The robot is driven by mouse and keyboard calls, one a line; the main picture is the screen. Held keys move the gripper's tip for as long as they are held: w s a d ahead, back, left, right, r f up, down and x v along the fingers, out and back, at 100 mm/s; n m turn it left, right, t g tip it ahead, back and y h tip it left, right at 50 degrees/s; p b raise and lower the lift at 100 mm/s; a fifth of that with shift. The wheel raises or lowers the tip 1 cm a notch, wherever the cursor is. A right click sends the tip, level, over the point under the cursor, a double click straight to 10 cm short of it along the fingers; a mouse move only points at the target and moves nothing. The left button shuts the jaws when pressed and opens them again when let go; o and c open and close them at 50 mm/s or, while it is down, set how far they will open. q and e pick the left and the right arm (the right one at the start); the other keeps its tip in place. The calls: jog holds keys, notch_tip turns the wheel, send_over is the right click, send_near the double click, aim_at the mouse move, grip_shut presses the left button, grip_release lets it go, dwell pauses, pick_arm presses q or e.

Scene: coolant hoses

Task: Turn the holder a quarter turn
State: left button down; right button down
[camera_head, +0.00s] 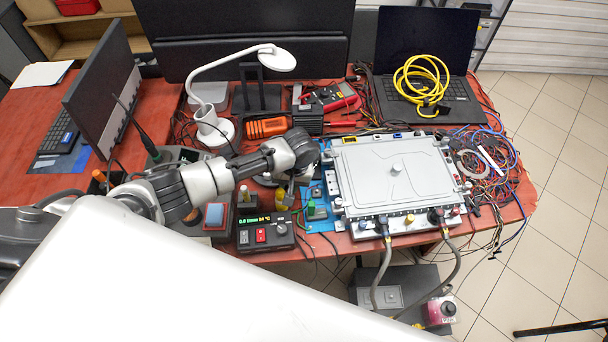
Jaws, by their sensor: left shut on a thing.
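A large flat grey cold plate with a round knob (395,170) lies in a fixture on the red bench; I cannot tell for certain which part is the holder. Two grey hoses, a left one (384,270) and a right one (455,262), run from connectors at its front edge down below the bench. My left gripper (285,194) points down just left of the fixture, by the blue plate (318,222). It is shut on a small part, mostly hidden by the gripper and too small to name. My right gripper is not in view.
A control box with a green display (265,232) stands just in front of my left gripper. Loose cables (490,165) crowd the right side. A grey unit (392,293) stands below.

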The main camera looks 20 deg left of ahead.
pick_arm(q)
jog(key=shift+s+a, duration=0.1)
jog(key=c, duration=1)
grip_release()
notch_tip(320, 180, up, 11)
jog(key=d, duration=0.2)
jog(key=shift+w+f, duration=0.2)
jog(key=shift+w, duration=0.15)
